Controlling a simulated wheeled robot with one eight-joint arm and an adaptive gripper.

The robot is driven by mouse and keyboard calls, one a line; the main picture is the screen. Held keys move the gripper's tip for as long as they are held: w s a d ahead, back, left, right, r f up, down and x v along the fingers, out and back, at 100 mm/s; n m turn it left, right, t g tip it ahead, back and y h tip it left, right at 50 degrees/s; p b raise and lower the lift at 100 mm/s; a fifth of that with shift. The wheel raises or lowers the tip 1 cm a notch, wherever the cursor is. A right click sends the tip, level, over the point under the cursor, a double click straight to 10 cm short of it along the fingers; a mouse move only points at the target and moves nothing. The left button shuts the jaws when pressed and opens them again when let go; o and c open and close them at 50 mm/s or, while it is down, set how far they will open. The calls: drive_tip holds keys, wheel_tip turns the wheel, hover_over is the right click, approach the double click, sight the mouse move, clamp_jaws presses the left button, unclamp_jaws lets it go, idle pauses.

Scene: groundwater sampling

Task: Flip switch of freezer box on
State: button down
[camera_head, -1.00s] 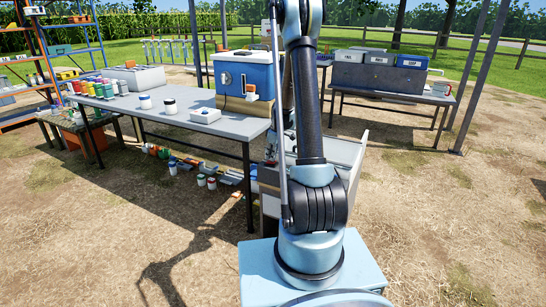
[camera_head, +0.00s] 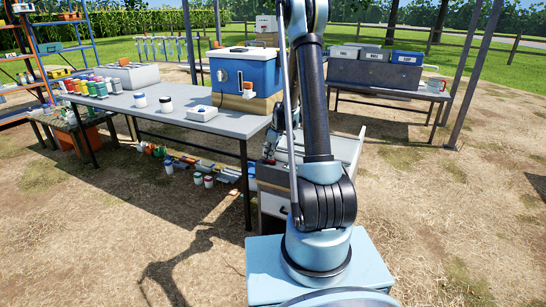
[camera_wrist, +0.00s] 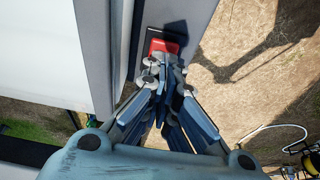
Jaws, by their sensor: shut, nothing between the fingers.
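A red switch (camera_wrist: 166,46) in a black frame shows in the wrist view, on a grey face of what looks like the freezer box (camera_wrist: 187,18). My gripper (camera_wrist: 161,68) is shut and empty, with its fingertips right at the near edge of the switch. I cannot tell whether they touch it or which way it is set. In the head view a grey and white box (camera_head: 345,148), likely the same freezer box, stands on the ground behind my arm. My arm hides part of it, and the switch cannot be made out there.
A long grey table (camera_head: 225,122) at left carries a blue and white box (camera_head: 246,75), several bottles and jars. Several jars and tools lie on the ground below it. A second table (camera_head: 390,97) with bins stands at back right. Open dirt lies at right.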

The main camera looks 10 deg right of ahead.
drive_tip(key=shift+w+a, duration=0.35)
drive_tip(key=shift+a, duration=0.15)
drive_tip(key=shift+r, duration=0.6)
drive_tip(key=s+d+v, duration=0.1)
drive_tip(key=d+v, duration=0.1)
drive_tip(key=v, duration=1)
drive_tip(key=shift+s+d+f, duration=0.25)
drive_tip(key=shift+s, duration=0.05)
